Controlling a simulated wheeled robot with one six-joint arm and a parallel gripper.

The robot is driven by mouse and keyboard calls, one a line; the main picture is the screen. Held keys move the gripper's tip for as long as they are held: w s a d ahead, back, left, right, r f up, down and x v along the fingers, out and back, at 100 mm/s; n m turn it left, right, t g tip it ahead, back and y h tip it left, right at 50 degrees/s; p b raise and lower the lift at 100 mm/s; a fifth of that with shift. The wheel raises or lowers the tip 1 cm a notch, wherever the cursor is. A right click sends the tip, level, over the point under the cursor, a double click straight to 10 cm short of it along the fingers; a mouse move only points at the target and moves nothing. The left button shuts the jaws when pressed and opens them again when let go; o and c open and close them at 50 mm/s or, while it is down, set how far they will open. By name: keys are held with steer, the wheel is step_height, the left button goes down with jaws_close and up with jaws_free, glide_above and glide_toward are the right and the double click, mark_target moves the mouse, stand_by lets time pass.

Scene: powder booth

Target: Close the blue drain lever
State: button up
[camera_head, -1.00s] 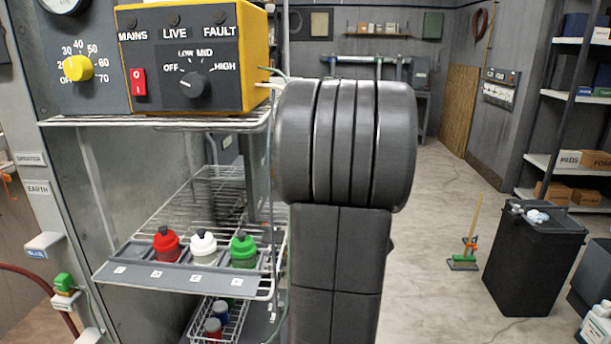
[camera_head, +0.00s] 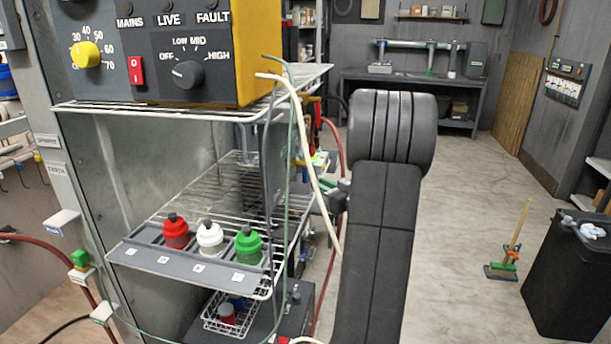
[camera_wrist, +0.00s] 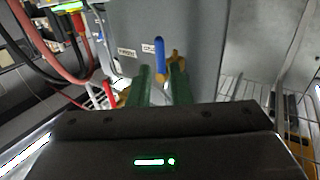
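The blue drain lever (camera_wrist: 160,52) shows in the wrist view as an upright blue handle in front of a grey panel, with brass fittings by its lower end. My gripper (camera_wrist: 161,72) has two green fingers that stand apart. The lever's lower part shows between the fingertips; I cannot tell whether they touch it. In the head view my gripper (camera_head: 328,194) is small and mostly hidden behind my arm, beside the rack's far side. I cannot clearly make out the blue lever there.
A red handle (camera_wrist: 109,94) and dark and red hoses lie left of the fingers in the wrist view. The wire rack (camera_head: 190,205) holds red, white and green bottles. A pale hose (camera_head: 312,165) hangs by my arm.

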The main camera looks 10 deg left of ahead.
mark_target(306, 177)
steer(key=x, duration=0.7)
steer(key=shift+w+a+p, duration=0.2)
steer(key=shift+a+p, duration=0.1)
jaws_close()
